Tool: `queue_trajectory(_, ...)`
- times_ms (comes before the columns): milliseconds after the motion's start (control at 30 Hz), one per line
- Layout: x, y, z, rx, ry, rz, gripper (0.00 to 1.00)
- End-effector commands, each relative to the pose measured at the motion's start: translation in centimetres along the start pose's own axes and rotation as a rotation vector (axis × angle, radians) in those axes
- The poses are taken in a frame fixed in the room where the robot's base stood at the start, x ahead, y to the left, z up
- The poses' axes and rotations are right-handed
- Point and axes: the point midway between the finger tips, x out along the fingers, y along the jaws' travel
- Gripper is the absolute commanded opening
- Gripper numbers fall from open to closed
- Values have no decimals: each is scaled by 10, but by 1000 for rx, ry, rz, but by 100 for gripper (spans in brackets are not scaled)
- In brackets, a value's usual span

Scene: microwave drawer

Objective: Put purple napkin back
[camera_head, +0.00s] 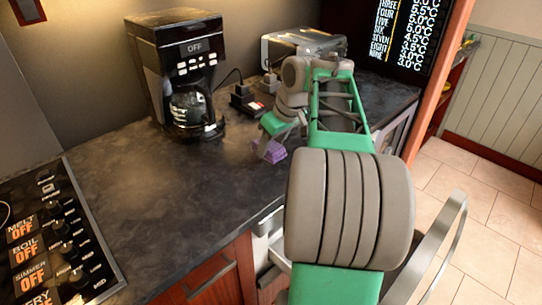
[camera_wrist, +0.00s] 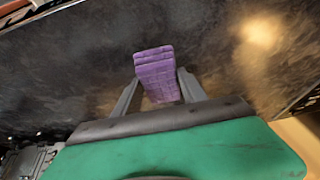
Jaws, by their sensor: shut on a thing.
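The purple napkin (camera_wrist: 155,70) is a small folded stack between the two fingers of my gripper (camera_wrist: 155,88) in the wrist view. My gripper is shut on it. In the head view the purple napkin (camera_head: 269,151) shows below my gripper (camera_head: 268,148), over the dark countertop near its front edge. I cannot tell whether the napkin touches the counter. My green and grey arm hides part of the counter and the front below it.
A black coffee maker (camera_head: 180,70) with a glass pot stands at the back left. A toaster-like metal appliance (camera_head: 300,46) and small dark items (camera_head: 247,98) are behind my gripper. A stove control panel (camera_head: 58,240) is at the left. The middle counter (camera_head: 150,180) is clear.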

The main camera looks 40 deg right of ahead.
Motion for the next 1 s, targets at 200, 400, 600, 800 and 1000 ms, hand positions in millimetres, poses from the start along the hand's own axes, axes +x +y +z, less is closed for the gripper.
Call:
queue_trajectory(200, 34, 2, 10, 1, 0, 0, 11)
queue_trajectory(400, 33, 2, 10, 0, 0, 1, 11)
queue_trajectory(600, 36, 2, 12, 0, 0, 0, 54)
queue_trajectory(800, 36, 2, 12, 0, 0, 0, 70)
queue_trajectory(1000, 36, 2, 12, 0, 0, 0, 71)
